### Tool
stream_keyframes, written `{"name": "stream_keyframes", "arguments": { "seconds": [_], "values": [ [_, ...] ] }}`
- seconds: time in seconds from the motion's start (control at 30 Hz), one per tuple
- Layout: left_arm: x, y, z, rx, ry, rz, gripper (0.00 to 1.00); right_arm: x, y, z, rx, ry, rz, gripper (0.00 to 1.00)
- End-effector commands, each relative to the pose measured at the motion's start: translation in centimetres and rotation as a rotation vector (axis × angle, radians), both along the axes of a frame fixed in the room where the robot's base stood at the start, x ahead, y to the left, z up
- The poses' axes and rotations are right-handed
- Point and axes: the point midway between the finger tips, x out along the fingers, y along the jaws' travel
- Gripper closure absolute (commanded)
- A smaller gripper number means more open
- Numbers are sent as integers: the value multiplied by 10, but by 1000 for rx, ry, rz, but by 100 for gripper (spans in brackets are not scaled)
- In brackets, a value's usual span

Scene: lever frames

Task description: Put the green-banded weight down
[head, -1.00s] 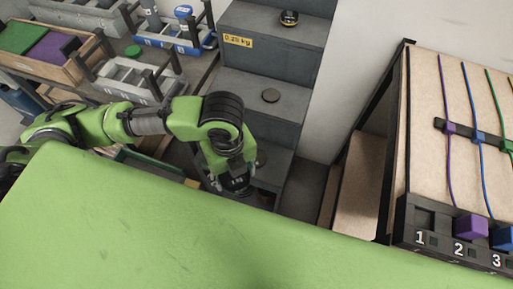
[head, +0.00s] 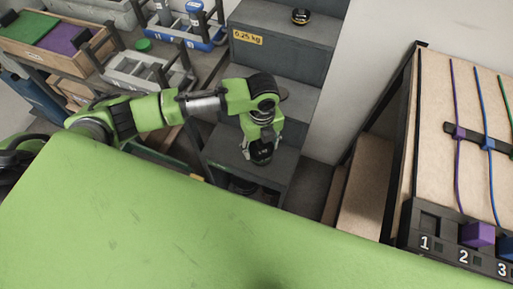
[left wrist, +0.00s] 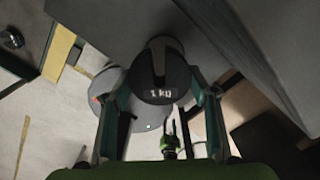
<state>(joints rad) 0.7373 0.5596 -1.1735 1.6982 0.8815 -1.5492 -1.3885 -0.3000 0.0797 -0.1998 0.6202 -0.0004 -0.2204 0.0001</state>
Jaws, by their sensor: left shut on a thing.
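A dark slotted disc weight marked "1 kg" (left wrist: 160,84) sits between the fingers of my left gripper (left wrist: 160,95) in the left wrist view. I cannot make out a green band on it. In the head view my left gripper (head: 262,145) points down and is shut on the dark weight (head: 262,155). The weight is over the lowest step (head: 282,160) of a grey stepped stand, near its front. I cannot tell whether it touches the step.
A black-and-yellow weight (head: 300,16) stands on a higher step, above a "0.25 kg" label (head: 247,37). A board with coloured cords (head: 435,140) stands at right. Trays (head: 140,75) stand at left.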

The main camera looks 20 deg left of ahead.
Motion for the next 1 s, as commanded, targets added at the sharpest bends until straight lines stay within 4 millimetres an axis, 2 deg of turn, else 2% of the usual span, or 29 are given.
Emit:
{"name": "stream_keyframes", "arguments": {
  "seconds": [0.23, 0.5, 0.9, 0.93, 1.0],
  "values": [
    [10, -2, -9, -2, -3, 0, 100, 0, 0, -1, 0, 0, 0, 71],
    [11, -2, -38, -2, -3, 0, 100, 0, 0, -2, 0, 0, 0, 71],
    [11, -2, -42, -2, -3, -1, 100, 0, 0, -3, 0, -1, 0, 71],
    [9, -1, -44, 0, 0, 0, 44, 0, 0, -3, 0, -1, 0, 71],
    [9, -1, -44, 0, 0, -1, 30, 0, 0, -3, 0, -1, 0, 71]
  ]
}}
